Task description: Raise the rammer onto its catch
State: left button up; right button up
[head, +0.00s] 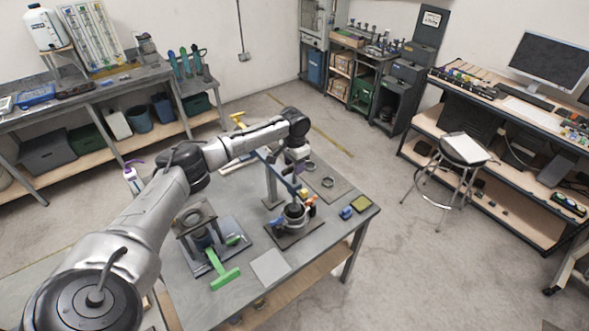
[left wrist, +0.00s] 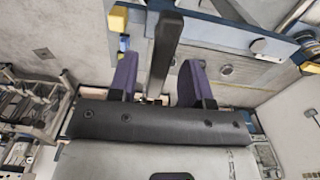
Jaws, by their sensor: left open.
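A lever frame stands on the grey table, with an upright post (head: 270,188), a blue beam (head: 283,176) and a round grey body (head: 295,214) on a dark base plate. I cannot tell which part is the rammer, and its catch is not clear. My left gripper (head: 297,176) is over this frame, close to the beam. In the left wrist view its two purple fingers (left wrist: 158,70) are open, with a dark bar (left wrist: 166,40) between them, apart from both as far as shows. The blue beam (left wrist: 235,36) crosses beyond. My right gripper is out of view.
Another frame with a green handle (head: 224,278) stands on the table at left. A grey plate (head: 270,266), a blue block (head: 346,213) and a yellow-green pad (head: 361,204) lie near the front and right. A stool (head: 464,150) stands on the floor at right.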

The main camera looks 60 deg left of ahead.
pick_arm(q)
jog(key=shift+f, duration=1.6)
jog(key=shift+c, duration=0.4)
grip_shut()
